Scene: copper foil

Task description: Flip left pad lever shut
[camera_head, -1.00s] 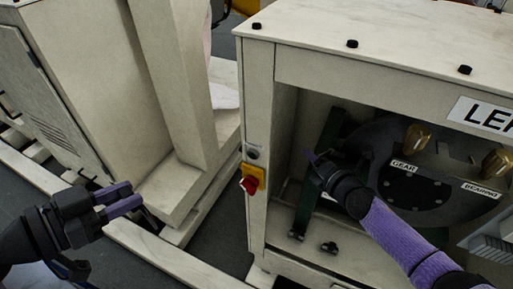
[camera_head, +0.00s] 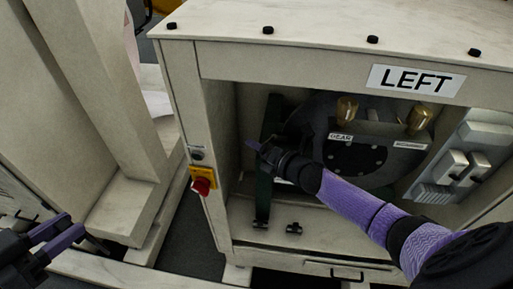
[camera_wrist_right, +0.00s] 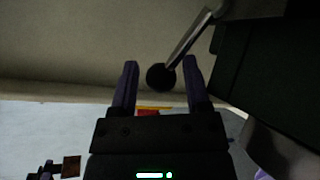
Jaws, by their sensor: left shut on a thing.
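The lever shows in the right wrist view as a metal rod (camera_wrist_right: 190,38) ending in a black ball knob (camera_wrist_right: 160,77). My right gripper (camera_wrist_right: 161,80) is open, with the knob in view between its two fingertips; I cannot tell whether they touch it. In the head view the right gripper (camera_head: 262,150) is inside the cabinet marked LEFT (camera_head: 217,225), in front of a dark green upright (camera_head: 264,195). The lever cannot be made out there. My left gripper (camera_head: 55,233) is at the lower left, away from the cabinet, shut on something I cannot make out.
A red switch (camera_head: 202,186) on a yellow plate is on the cabinet's left post. Inside are a dark disc (camera_head: 350,160) marked GEAR, brass knobs (camera_head: 346,109) and a grey block (camera_head: 455,165). A pale machine frame (camera_head: 120,215) stands at left.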

